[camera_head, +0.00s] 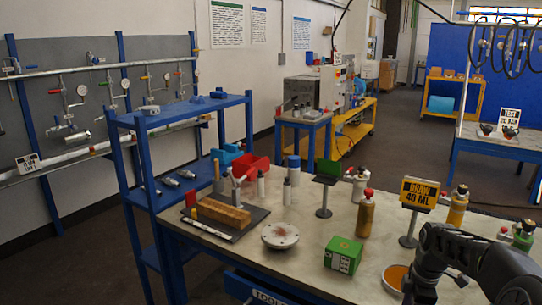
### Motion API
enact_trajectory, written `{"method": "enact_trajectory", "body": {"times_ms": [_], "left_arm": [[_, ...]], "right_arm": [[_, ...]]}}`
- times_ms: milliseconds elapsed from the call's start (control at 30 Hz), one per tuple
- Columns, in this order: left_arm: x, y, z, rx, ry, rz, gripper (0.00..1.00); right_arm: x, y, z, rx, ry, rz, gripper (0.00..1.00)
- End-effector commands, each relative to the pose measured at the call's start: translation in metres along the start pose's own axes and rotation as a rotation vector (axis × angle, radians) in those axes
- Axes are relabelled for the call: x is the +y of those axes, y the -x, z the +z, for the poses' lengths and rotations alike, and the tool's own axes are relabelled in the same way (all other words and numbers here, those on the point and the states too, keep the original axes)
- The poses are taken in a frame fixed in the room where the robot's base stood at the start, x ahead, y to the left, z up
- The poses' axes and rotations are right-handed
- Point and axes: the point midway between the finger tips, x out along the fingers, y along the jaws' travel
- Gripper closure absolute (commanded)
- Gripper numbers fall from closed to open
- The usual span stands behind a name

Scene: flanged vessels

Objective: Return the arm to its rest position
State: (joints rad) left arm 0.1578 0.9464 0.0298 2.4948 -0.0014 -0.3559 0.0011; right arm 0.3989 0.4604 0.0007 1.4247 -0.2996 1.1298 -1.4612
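One of my arms, black and jointed, enters at the lower right corner, so it appears to be my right arm. It bends over the front right of the bench and points down. Its lower end, at my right gripper (420,286), is cut by the bottom edge, and I cannot see the fingers or whether they hold anything. It is beside an orange round disc (396,278) on the bench (300,254). My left arm and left gripper are not in view.
The bench holds a white flange disc (280,236), a green box (343,255), a yellow "DRAW 40 ML" sign (420,193), yellow bottles (365,214) and a wooden block (223,213) on a dark mat. A blue shelf (190,113) stands left. The bench is bare between the flange disc and green box.

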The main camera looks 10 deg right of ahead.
Motion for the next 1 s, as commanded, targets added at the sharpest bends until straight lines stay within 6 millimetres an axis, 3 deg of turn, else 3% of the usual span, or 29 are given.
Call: {"method": "enact_trajectory", "body": {"times_ms": [233,367,467,567,700,800,900,1000], "left_arm": [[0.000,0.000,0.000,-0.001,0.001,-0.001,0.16],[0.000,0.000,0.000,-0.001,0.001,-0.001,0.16],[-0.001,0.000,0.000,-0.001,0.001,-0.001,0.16],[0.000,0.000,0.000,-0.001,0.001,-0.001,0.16],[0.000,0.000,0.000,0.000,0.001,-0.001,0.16],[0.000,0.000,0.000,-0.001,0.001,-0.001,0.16],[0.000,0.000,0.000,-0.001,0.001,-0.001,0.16],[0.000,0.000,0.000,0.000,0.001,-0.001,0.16]], "right_arm": [[-0.017,-0.067,-0.053,0.065,-0.119,-0.013,0.23],[-0.042,-0.117,-0.094,0.116,-0.232,-0.034,0.23],[-0.079,-0.165,-0.134,0.163,-0.365,-0.069,0.23],[-0.133,-0.211,-0.174,0.205,-0.539,-0.117,0.23],[-0.224,-0.259,-0.213,0.233,-0.818,-0.195,0.23],[-0.286,-0.277,-0.224,0.229,-1.012,-0.241,0.23],[-0.333,-0.283,-0.226,0.214,-1.167,-0.269,0.23],[-0.360,-0.284,-0.223,0.203,-1.267,-0.281,0.23]]}}
